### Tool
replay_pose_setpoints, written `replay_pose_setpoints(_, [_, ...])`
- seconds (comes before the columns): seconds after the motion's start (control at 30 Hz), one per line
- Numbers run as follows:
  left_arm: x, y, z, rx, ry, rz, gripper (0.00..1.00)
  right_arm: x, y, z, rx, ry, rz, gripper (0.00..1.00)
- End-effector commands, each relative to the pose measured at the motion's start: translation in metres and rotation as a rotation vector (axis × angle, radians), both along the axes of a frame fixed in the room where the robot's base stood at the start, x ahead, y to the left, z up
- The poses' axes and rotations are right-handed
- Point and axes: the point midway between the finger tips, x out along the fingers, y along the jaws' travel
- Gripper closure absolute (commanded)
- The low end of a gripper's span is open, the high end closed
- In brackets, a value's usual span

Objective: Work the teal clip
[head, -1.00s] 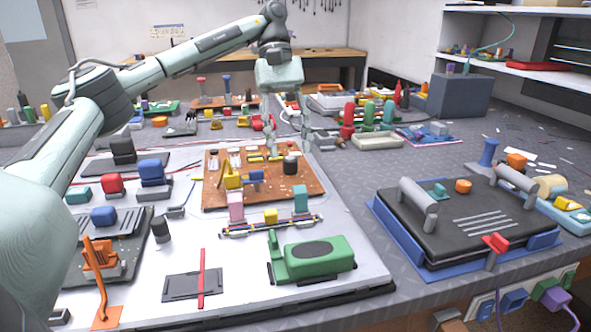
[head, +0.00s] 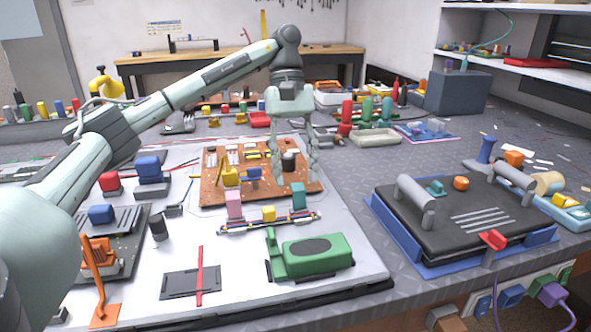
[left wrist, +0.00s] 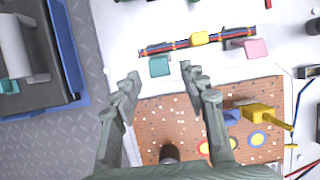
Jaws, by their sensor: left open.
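A teal clip (head: 298,196) stands at the right end of a striped cable bundle (head: 240,228) on the white mat. In the left wrist view the teal clip (left wrist: 159,66) lies just beyond my fingertips, between their lines. My left gripper (head: 294,180) is open and empty, fingers pointing down over the right edge of the brown circuit board (head: 212,180). It also shows in the left wrist view (left wrist: 163,84), with a gap between its fingers. A pink clip (head: 233,205) and a yellow clip (head: 268,213) sit on the same bundle. My right gripper is not in view.
A green block-like tool (head: 315,255) lies in front of the bundle. A dark cylinder (head: 289,161) and yellow and blue parts stand on the board. A black device (head: 470,225) with a smaller teal piece (head: 436,187) sits at right. Bare mat (head: 345,225) lies right of the clip.

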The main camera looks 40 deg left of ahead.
Motion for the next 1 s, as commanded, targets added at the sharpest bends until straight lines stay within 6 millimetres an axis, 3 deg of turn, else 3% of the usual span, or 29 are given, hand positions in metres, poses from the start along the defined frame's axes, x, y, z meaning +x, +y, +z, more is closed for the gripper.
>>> replay_pose_setpoints(0.3, [-0.0006,-0.0006,-0.0018,-0.001,-0.001,0.0,0.57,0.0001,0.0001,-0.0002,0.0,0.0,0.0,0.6])
replay_pose_setpoints(0.67, [-0.0006,-0.0004,-0.0018,0.0,0.0,0.0,1.0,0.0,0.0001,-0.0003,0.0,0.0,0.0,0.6])
replay_pose_setpoints(1.0, [-0.0024,-0.0022,-0.0013,0.025,-0.023,-0.003,1.0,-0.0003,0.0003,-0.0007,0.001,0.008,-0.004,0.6])
